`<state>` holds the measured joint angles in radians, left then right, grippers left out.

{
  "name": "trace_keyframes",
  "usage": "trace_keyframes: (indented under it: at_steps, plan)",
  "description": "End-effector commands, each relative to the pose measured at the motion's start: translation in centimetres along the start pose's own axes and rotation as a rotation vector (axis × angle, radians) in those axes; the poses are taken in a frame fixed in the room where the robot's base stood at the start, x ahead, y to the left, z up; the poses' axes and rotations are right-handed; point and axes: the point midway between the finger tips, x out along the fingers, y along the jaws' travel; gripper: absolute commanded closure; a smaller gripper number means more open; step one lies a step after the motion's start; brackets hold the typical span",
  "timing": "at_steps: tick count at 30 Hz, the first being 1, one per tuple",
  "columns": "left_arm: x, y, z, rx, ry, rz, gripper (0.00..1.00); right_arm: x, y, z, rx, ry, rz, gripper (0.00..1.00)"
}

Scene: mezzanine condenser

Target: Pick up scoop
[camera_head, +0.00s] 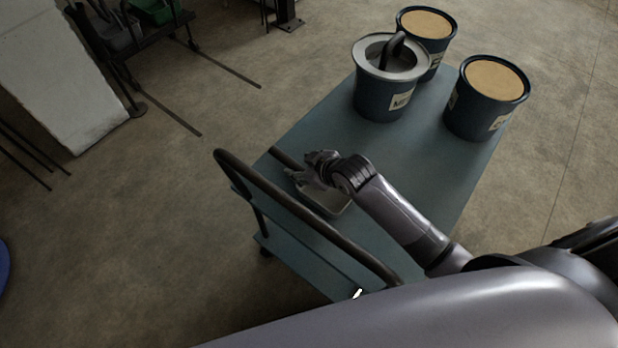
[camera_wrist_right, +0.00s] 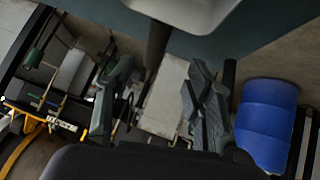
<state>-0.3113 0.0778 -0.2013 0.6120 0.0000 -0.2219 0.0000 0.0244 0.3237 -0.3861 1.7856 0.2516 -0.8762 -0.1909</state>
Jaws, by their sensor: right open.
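The scoop lies on the blue-grey cart (camera_head: 430,165), near its handle end. Its grey pan (camera_head: 332,203) shows below my right gripper (camera_head: 314,168) in the head view, and its dark handle (camera_head: 287,157) sticks out to the left of the fingers. In the right wrist view the pale pan (camera_wrist_right: 190,10) is at the top edge, and the dark handle (camera_wrist_right: 157,45) points down toward the gap between my open fingers (camera_wrist_right: 158,95). The gripper hides part of the scoop in the head view. I cannot tell whether a finger touches it. My left gripper is out of view.
The cart's dark push rail (camera_head: 300,208) rises close beside the scoop. A grey-rimmed bucket (camera_head: 380,98) with a dark curved thing in it and two tan-topped buckets (camera_head: 487,98) (camera_head: 436,50) stand at the cart's far end. A blue drum (camera_wrist_right: 266,120) shows in the wrist view.

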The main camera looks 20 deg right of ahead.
Motion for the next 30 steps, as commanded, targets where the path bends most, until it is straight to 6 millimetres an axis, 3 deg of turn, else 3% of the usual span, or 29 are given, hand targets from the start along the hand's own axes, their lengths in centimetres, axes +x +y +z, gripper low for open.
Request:
trace_keyframes:
  at_steps: [6,15,24,30]
  plan:
    - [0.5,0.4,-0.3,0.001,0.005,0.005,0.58,4.0,0.0,0.0,0.0,0.0,-0.001,0.52]
    - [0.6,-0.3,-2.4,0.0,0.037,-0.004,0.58,6.0,0.2,0.2,0.0,0.0,0.0,0.52]
    - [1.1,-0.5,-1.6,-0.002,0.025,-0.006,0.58,9.8,0.5,0.7,0.0,0.001,-0.001,0.52]
    - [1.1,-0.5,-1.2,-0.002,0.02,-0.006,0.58,10.3,0.6,0.7,-0.001,0.001,0.0,0.52]
